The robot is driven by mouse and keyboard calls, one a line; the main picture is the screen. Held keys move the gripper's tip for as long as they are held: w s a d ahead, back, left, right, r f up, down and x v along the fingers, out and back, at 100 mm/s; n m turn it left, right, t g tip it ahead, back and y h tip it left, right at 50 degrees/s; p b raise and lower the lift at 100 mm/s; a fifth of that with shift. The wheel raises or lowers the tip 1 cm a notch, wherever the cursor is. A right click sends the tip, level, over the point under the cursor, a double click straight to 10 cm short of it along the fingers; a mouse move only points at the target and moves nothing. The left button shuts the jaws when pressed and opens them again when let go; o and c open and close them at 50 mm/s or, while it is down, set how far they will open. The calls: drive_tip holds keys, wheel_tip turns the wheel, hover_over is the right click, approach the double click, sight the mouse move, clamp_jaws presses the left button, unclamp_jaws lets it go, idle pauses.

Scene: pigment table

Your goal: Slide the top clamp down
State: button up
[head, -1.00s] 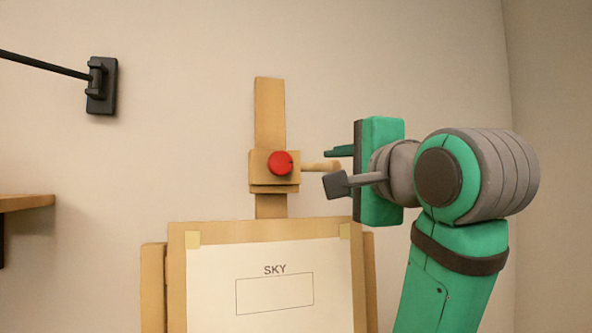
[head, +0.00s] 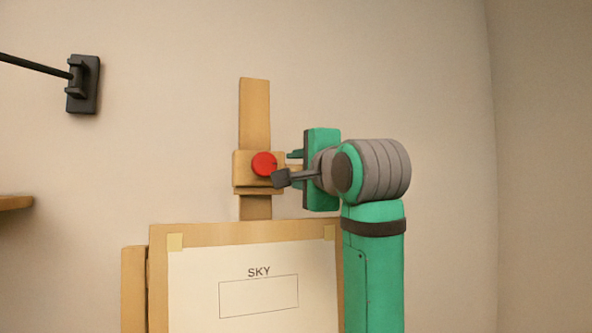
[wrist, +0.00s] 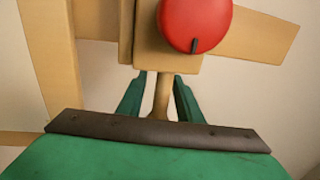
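The top clamp (head: 243,170) is a wooden block with a red round knob (head: 264,164), fitted on the upright wooden mast (head: 255,110) above the board. In the wrist view the clamp (wrist: 150,55) and red knob (wrist: 195,22) fill the upper middle. A wooden peg (wrist: 161,95) sticks out from the clamp's right side. My gripper (head: 294,168) is just right of the clamp, pointing at it. In the wrist view its two green fingers (wrist: 158,85) are open, one on each side of the peg with gaps between. The head view partly hides the peg and fingers.
Below the clamp is a board (head: 160,280) with a taped white sheet (head: 255,258) marked SKY; its top edge lies a little under the clamp. A black wall bracket (head: 84,84) and a wooden shelf (head: 15,202) are at the left. The wall around the mast is clear.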

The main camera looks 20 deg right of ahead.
drive_tip(key=shift+w, duration=0.1)
drive_tip(key=shift+s+d, duration=0.2)
drive_tip(key=shift+d, duration=0.15)
clamp_jaws()
drive_tip(key=shift+a, duration=0.25)
drive_tip(key=shift+s+a+f, duration=0.1)
drive_tip(key=shift+a+f, duration=0.05)
drive_tip(key=shift+f, duration=1.35)
drive_tip(key=shift+s+a+f, duration=0.1)
drive_tip(key=shift+a+f, duration=0.05)
drive_tip(key=shift+f, duration=1.3)
unclamp_jaws()
drive_tip(key=shift+a, duration=0.15)
drive_tip(key=shift+s+d, duration=0.1)
drive_tip(key=shift+d, duration=0.2)
